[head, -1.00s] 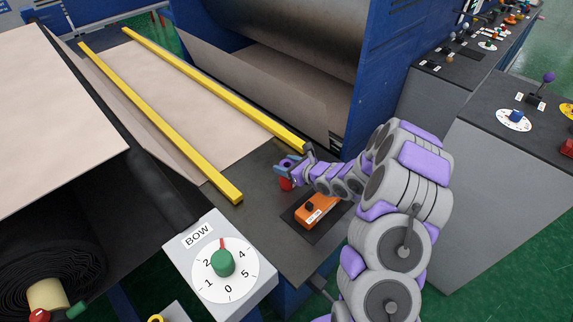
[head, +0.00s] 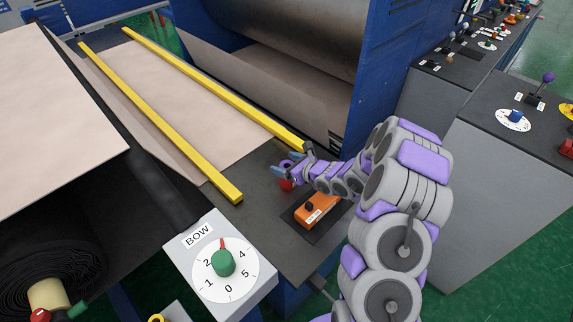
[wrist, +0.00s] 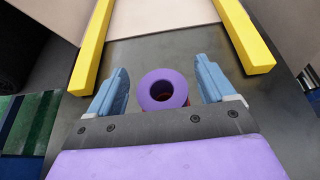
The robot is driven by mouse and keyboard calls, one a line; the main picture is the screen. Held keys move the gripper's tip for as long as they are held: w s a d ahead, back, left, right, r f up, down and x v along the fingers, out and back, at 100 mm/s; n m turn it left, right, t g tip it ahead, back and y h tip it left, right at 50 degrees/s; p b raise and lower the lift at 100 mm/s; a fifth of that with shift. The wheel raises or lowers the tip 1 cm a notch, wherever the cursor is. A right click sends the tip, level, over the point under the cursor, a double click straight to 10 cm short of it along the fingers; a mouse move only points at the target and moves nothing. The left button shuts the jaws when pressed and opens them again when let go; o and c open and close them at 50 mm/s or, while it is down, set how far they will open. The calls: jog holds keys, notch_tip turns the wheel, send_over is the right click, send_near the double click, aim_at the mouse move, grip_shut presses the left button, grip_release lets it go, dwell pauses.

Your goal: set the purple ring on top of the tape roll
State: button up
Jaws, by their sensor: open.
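The purple ring (wrist: 148,92) lies between my gripper's two blue fingers in the wrist view, with a gap on each side. In the head view the ring (head: 286,163) is small and partly hidden by the fingers. A red thing (head: 286,185), seemingly the tape roll, stands on the dark tabletop directly below it. A little red shows through and under the ring in the wrist view. I cannot tell for sure whether the ring rests on it. My gripper (wrist: 163,88) is open around the ring; it also shows in the head view (head: 288,165).
Two yellow bars (head: 165,128) (head: 215,90) flank the pale sheet beyond. An orange box (head: 318,210) with a black knob is close to my gripper on the right. A grey BOW dial box (head: 220,265) stands nearer. The dark tabletop (head: 245,178) left of my gripper is bare.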

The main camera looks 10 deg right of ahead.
jog(key=p+v, duration=0.1)
jog(key=v, duration=1.1)
jog(key=s+a+r+n+g+y, duration=0.35)
jog(key=s+a+r+n, duration=0.3)
jog(key=a, duration=0.25)
jog(key=s+a+r+n+g+y, duration=0.2)
jog(key=s+a+r+n+g, duration=0.2)
jog(key=s+a+r+n, duration=0.35)
jog(key=s+n+g+h, duration=0.1)
jog(key=s+n+h, duration=0.1)
jog(key=s, duration=0.3)
jog(key=s+a+r+n+g+h, duration=0.1)
jog(key=s+n+g, duration=0.1)
jog(key=s+n, duration=0.3)
jog(key=s+r+n+g+h, duration=0.1)
jog(key=s+n+g+h, duration=0.1)
jog(key=s, duration=0.3)
jog(key=shift+s+a+n+g+h, duration=0.25)
jog(key=shift+s+a+n+h, duration=0.15)
jog(key=shift+n, duration=0.5)
jog(key=s+d+r+n+h, duration=0.1)
jog(key=s+d+n+h, duration=0.3)
jog(key=s+d+h, duration=0.3)
jog(key=shift+s+d, duration=1.25)
jog(key=shift+d, duration=1.4)
jog(key=shift+r, duration=0.15)
